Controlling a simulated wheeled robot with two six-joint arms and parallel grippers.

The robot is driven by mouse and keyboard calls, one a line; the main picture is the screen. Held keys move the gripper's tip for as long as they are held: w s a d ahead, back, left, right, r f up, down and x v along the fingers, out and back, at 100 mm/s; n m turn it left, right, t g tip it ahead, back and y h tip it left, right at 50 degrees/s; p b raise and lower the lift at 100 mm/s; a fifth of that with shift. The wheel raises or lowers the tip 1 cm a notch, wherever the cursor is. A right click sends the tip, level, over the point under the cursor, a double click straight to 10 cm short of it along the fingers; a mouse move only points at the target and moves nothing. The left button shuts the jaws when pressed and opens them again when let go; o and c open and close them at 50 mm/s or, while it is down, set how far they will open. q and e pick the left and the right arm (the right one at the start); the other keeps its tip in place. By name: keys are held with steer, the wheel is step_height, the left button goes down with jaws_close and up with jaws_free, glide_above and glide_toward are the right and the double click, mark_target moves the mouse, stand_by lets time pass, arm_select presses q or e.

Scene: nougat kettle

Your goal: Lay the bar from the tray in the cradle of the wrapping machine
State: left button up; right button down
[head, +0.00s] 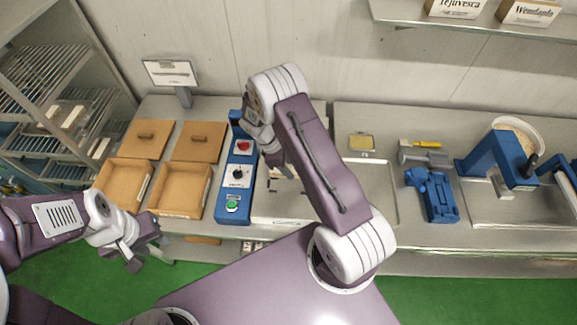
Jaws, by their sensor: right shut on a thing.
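The wrapping machine (235,183) is a blue unit on the bench with red and green buttons and a black knob. Its pale bed reaches to the right, partly behind my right arm, and I cannot make out the cradle clearly. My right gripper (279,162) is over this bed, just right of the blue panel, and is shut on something. I take it for the bar, but it is almost wholly hidden by the gripper and arm. A flat metal tray (382,205) lies right of my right arm and its visible part is bare. My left gripper (146,262) is open and empty, low at the front left.
Two open wooden boxes (184,214) and two wooden lids (198,142) stand left of the machine. A blue tool (433,194), a blue machine (494,158) and a small yellowish block (361,142) are to the right. A wire rack (45,68) is far left.

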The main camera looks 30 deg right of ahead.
steer(key=f, duration=0.1)
steer(key=f+b, duration=0.2)
steer(key=shift+w+a+f, duration=0.25)
steer(key=shift+a+f, duration=0.05)
steer(key=shift+a, duration=0.1)
steer(key=b+x, duration=0.3)
steer(key=shift+w+a+f, duration=0.15)
steer(key=shift+a+f, duration=0.05)
steer(key=shift+f, duration=0.2)
steer(key=shift+f+b, duration=0.4)
steer(key=shift+b, duration=0.1)
steer(key=shift+f, duration=0.2)
steer(key=shift+w+a, duration=0.1)
steer(key=shift+a, duration=0.05)
steer(key=shift+f, duration=0.25)
